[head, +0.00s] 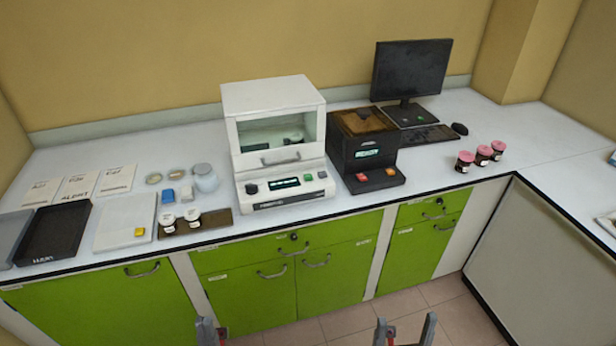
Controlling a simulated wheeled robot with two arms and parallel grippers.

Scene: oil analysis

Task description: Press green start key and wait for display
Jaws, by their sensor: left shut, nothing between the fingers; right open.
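A white analyzer (274,140) with a glass front stands mid-counter. Its front panel has a dark knob (252,188), a lit display (284,183), a small green key (308,177) and an orange-red key (322,174). The display text is too small to read. My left gripper (207,331) is shut and empty at the bottom edge. My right gripper (404,333) is open and empty, also low. Both are away from the keys.
A monitor (411,70), keyboard (427,135) and mouse (459,128) are at the back right. Pink-lidded jars (465,162) stand at right. Trays (55,234), cards (74,188) and small jars (205,178) fill the left. Green cabinets (248,300) are below.

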